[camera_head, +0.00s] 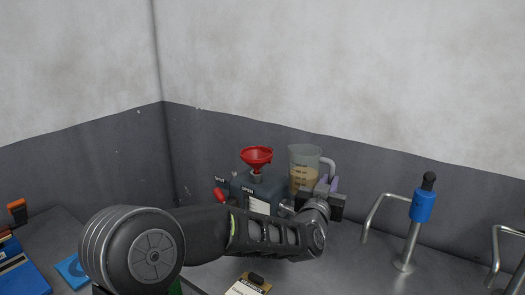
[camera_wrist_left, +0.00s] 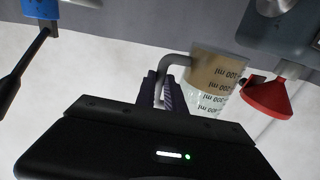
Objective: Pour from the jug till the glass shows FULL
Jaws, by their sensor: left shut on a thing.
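The clear jug (camera_head: 304,172) with marked levels holds tan liquid and stands roughly upright, right of the red funnel (camera_head: 257,156). The funnel sits on top of a dark box (camera_head: 268,188) with SHUT and OPEN labels and a red lever (camera_head: 220,195). My left gripper (camera_head: 328,186) is shut on the jug's grey handle, largely hidden behind my arm. The left wrist view shows the jug (camera_wrist_left: 212,82) upside down, the gripper's fingers (camera_wrist_left: 163,92) around the handle, and the funnel (camera_wrist_left: 268,97) beside the jug. I cannot make out a glass reading FULL. My right gripper is not in view.
A bent metal pipe with a blue valve body (camera_head: 423,205) stands to the right, another pipe (camera_head: 508,235) at the right edge. A labelled block (camera_head: 248,286) lies in front. Blue items (camera_head: 72,270) lie at the left. Walls close off the back.

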